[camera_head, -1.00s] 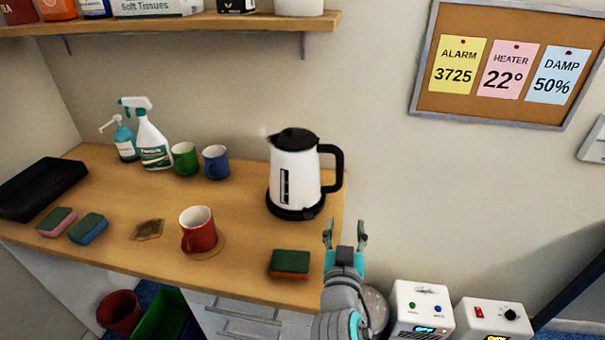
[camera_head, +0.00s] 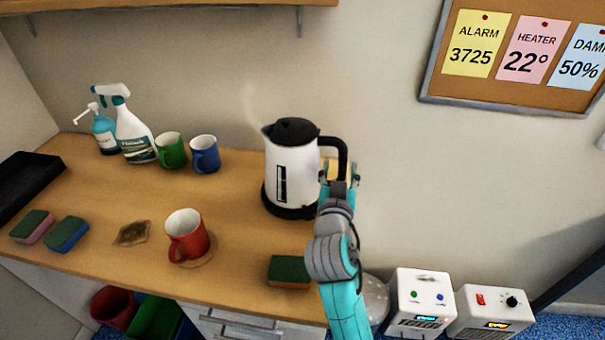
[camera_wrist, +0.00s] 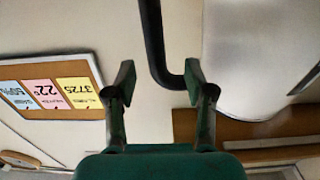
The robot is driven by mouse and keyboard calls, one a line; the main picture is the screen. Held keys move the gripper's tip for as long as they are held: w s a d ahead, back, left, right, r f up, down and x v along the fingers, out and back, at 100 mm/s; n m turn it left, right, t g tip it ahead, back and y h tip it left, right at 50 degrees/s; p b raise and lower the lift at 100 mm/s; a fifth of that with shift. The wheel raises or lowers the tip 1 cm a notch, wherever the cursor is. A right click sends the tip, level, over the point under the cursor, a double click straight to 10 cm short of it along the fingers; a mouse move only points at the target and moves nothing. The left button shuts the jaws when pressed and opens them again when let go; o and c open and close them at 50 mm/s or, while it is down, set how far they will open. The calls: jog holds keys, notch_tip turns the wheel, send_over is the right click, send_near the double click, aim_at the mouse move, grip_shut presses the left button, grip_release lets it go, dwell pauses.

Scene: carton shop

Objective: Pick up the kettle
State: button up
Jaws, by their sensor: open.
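The white kettle (camera_head: 288,172) with a black lid and black handle stands upright on its black base near the right end of the wooden counter. Faint steam rises by its spout. Its handle (camera_head: 342,155) faces right. My gripper (camera_head: 340,174) is open at the handle's lower part. In the wrist view the black handle (camera_wrist: 152,45) comes down between the open fingers of my gripper (camera_wrist: 158,82), with its lower bend close to the right finger. I cannot tell whether they touch. The white kettle body (camera_wrist: 250,60) fills the right side there.
A red mug (camera_head: 188,238) and a green-topped sponge (camera_head: 290,271) are in front of the kettle. Blue (camera_head: 205,155) and green mugs (camera_head: 171,150) and spray bottles stand left. White boxes (camera_head: 421,298) are below right. A wooden shelf (camera_head: 170,14) hangs above.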

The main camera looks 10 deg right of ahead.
aim_at(342, 160)
jog(key=shift+x, duration=2.6)
jog(key=shift+d, duration=0.15)
grip_shut()
jog(key=shift+r, duration=0.1)
